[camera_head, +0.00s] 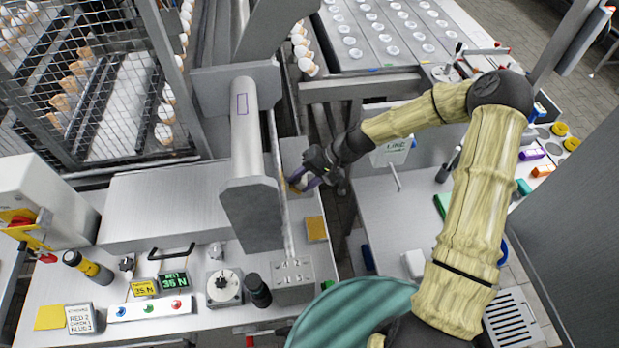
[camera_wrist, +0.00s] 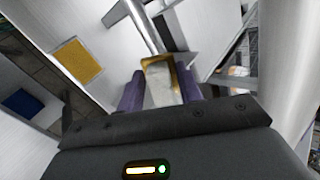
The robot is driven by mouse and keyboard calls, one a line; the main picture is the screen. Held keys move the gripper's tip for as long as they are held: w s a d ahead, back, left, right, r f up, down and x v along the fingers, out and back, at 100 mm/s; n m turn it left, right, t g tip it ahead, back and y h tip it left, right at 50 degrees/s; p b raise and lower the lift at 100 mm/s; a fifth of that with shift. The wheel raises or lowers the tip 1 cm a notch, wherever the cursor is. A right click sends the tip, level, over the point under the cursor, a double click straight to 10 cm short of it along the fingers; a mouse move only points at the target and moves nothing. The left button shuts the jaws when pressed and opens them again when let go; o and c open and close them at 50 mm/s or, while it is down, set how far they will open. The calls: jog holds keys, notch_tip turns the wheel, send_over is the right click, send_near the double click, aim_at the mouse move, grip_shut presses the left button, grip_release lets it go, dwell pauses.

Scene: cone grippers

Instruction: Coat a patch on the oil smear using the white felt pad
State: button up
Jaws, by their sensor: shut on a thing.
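My gripper (camera_head: 303,182) is at the narrow grey ledge beside the large grey roller. In the wrist view its two purple fingers (camera_wrist: 160,92) are shut on a pale, whitish block, which I take for the white felt pad (camera_wrist: 160,93). An amber-brown band (camera_wrist: 157,61) shows along the far edge and sides of the pad. I cannot tell whether this band is the oil smear or part of the pad. In the head view an amber bit (camera_head: 292,178) shows at the fingertips, and the fingers hide most of the pad. Contact with the surface cannot be made out.
An orange-yellow square (camera_head: 316,228) lies on the ledge nearer the front; the wrist view shows it too (camera_wrist: 78,61). A dark gap lies to the right, before the side bench.

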aim_at(293, 188)
jog(key=shift+b+x, duration=0.35)
jog(key=shift+x, duration=0.65)
jog(key=shift+b+x, duration=0.55)
jog(key=shift+x, duration=0.45)
jog(key=shift+w, duration=0.1)
jog(key=shift+w+a+r, duration=0.1)
jog(key=shift+w+a, duration=0.15)
jog(key=shift+w, duration=0.7)
jog(key=shift+w+a, duration=0.2)
jog(key=shift+w, duration=0.75)
jog(key=shift+w+a+b, duration=0.3)
jog(key=shift+w, duration=0.7)
jog(key=shift+w+a+b, duration=0.25)
jog(key=shift+w+a, duration=0.05)
jog(key=shift+w, duration=0.7)
jog(key=shift+s, duration=0.15)
